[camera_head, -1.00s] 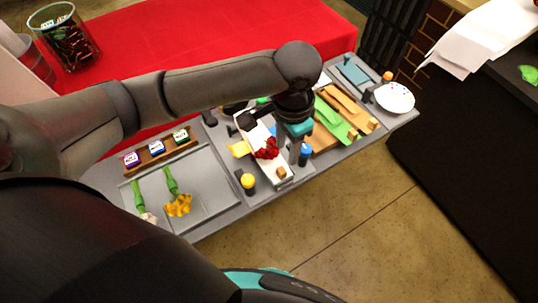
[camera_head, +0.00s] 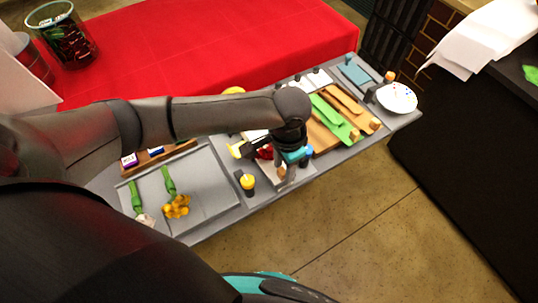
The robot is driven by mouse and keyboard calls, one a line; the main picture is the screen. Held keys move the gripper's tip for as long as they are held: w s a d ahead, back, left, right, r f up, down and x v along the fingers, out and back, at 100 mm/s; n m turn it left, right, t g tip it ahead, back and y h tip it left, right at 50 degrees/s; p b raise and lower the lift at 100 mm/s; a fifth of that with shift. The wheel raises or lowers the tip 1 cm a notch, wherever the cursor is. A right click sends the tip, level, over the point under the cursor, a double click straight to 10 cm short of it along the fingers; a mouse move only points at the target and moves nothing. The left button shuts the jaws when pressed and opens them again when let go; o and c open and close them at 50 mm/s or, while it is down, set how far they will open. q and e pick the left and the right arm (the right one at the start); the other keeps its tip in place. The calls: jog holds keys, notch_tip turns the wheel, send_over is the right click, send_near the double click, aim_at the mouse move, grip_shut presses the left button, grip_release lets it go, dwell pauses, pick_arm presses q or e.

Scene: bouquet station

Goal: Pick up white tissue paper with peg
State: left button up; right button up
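My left arm reaches across from the left. My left gripper (camera_head: 285,170) points down over the front end of the white tissue paper (camera_head: 302,171). Its two fingers look apart, near the paper's small wooden peg; the peg is hard to make out behind them. I cannot tell whether the fingers touch the paper. Red flowers (camera_head: 264,153) lie on the paper, partly hidden by the gripper. The paper's middle is hidden under my arm. My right gripper is not in view.
Green paper (camera_head: 332,115) and brown paper with pegs lie on a board to the right. A yellow-topped dark bottle (camera_head: 247,184) stands close to the gripper's left. A grey tray (camera_head: 205,185) holds flowers. A white bowl (camera_head: 397,98) stands at the right end.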

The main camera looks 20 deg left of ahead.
pick_arm(q)
grip_shut()
jog(key=shift+r, duration=0.1)
dwell(1.2)
